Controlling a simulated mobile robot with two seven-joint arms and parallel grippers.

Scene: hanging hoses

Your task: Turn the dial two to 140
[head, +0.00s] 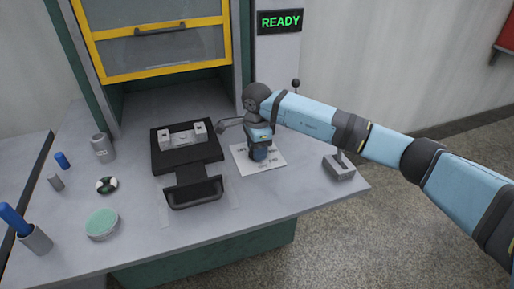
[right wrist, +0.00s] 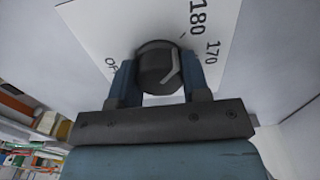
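A dark round dial (right wrist: 157,62) with a pale pointer line sits on a white plate (right wrist: 100,25) in the right wrist view. The plate carries the printed marks 180, 170 and a partly hidden "OF". The pointer line runs along the dial's right side; I cannot read its exact setting. My right gripper (right wrist: 160,80) has one finger on each side of the dial, and both appear to touch it. In the head view my right gripper (head: 260,150) points down over the white plate (head: 240,158) and hides the dial. My left gripper is not in view.
A black fixture (head: 160,158) with a grey-white part stands left of the plate. A small lever box (head: 340,168) stands to the right. A green-topped round object (head: 102,222), blue-capped cylinders and a cup are at left. A sign (head: 280,22) reads READY.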

